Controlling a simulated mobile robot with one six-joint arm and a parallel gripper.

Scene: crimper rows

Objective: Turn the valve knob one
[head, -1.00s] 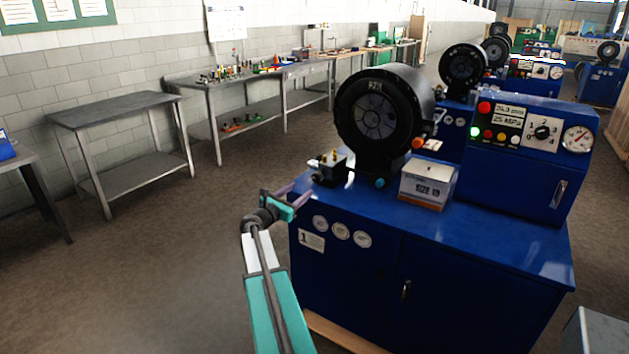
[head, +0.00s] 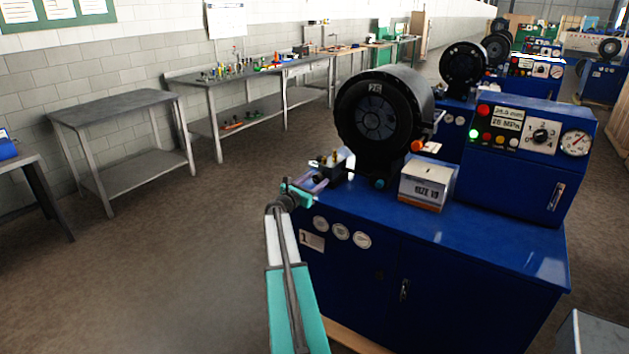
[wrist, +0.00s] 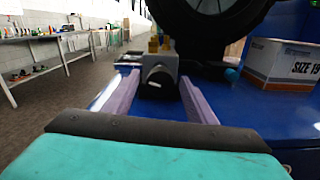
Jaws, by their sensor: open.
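The valve (head: 332,166) is a small dark block with brass fittings on top, on the front left corner of the blue machine marked 1. In the wrist view its round grey knob (wrist: 158,75), with a pale mark on its face, points toward me. My gripper (head: 318,180) is in front of the valve. In the wrist view my gripper (wrist: 160,100) has its two purple fingers apart, one on each side of the knob. I cannot tell whether the fingers touch it. The head view hides the knob behind my gripper.
A black crimper head (head: 378,118) stands just behind the valve. A white box marked SIZE 19 (head: 428,184) sits to the right on the machine's blue top (head: 490,235). A bare grey table (head: 115,108) stands at the left. The floor left of the machine is clear.

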